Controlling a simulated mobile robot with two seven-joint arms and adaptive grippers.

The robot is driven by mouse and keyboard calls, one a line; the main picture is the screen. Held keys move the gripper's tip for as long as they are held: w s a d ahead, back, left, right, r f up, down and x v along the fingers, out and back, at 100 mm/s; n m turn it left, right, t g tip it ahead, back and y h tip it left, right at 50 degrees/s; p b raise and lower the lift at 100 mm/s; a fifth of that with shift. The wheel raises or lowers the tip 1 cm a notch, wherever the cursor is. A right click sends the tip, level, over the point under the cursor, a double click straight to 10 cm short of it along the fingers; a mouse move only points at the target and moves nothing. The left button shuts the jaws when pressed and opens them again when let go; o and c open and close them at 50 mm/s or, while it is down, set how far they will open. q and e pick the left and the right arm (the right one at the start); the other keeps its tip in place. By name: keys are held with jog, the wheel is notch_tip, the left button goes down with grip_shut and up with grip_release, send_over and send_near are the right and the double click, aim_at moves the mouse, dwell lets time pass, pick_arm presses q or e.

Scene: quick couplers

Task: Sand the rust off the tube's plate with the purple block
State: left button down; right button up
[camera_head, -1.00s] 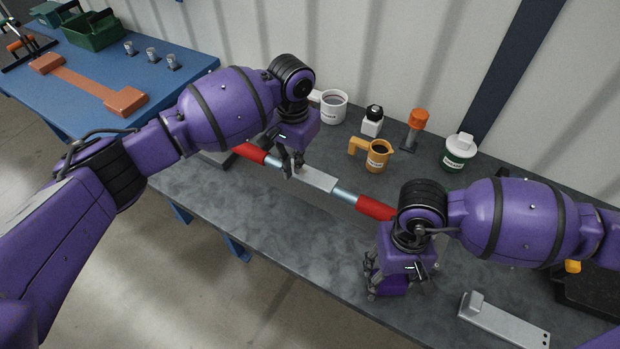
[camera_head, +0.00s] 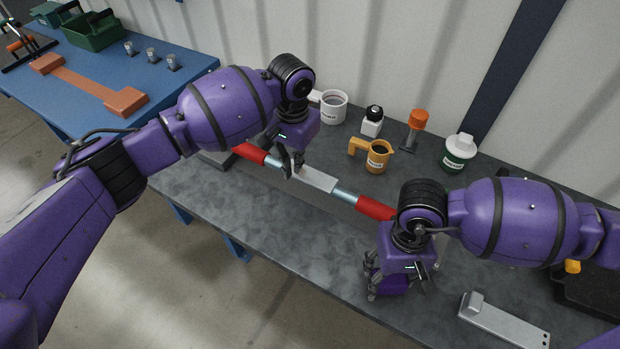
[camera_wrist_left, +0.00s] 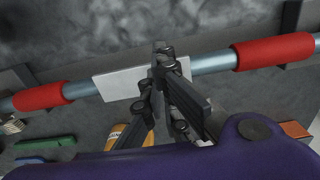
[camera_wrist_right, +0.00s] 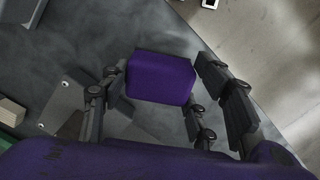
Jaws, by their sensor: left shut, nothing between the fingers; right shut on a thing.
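The tube (camera_head: 346,193) lies across the grey bench with a red sleeve near each end and a flat light-grey plate (camera_head: 318,178) at its middle. The plate also shows in the left wrist view (camera_wrist_left: 118,83), and I see no clear rust on its visible face. My left gripper (camera_head: 292,172) is shut and empty, its fingertips at the plate; I cannot tell whether they touch it. My right gripper (camera_head: 382,291) is shut on the purple block (camera_wrist_right: 162,78), to the right of and nearer than the tube. In the head view the block is mostly hidden by the gripper.
Behind the tube stand a white mug (camera_head: 334,107), an orange jug (camera_head: 378,156), a small white bottle (camera_head: 372,124), an orange-topped tool (camera_head: 417,122) and a green-and-white container (camera_head: 459,153). A grey metal bracket (camera_head: 505,322) lies front right. The bench front left is clear.

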pick_arm(q)
jog(key=shift+f, duration=1)
pick_arm(e)
jog(key=shift+s+f, duration=0.1)
jog(key=shift+f, duration=0.25)
